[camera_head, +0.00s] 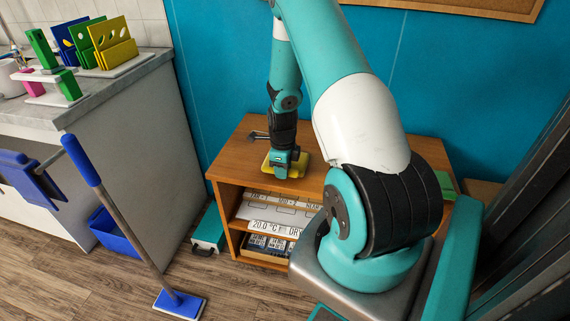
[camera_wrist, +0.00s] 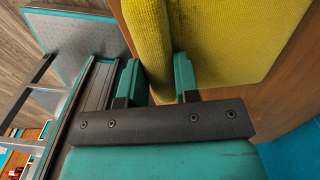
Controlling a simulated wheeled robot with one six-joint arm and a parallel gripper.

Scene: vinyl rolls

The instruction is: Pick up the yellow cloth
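The yellow cloth (camera_head: 307,158) is on top of a brown wooden cabinet, partly hidden by my gripper (camera_head: 284,168). In the wrist view the cloth (camera_wrist: 235,40) spreads across the upper right, with a thick raised fold on its left. My gripper (camera_wrist: 158,82) has its two teal fingers on either side of this fold. The fold fills the gap, and both fingers appear to touch it. The cloth appears to rest on the cabinet top.
The cabinet (camera_head: 240,160) has open shelves with white labelled boxes (camera_head: 275,213). A dark tool (camera_head: 258,136) lies behind the cloth. A teal box (camera_head: 208,232) stands on the floor to the left. A blue-handled mop (camera_head: 120,215) stands before the grey counter (camera_head: 110,88). A blue wall is behind.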

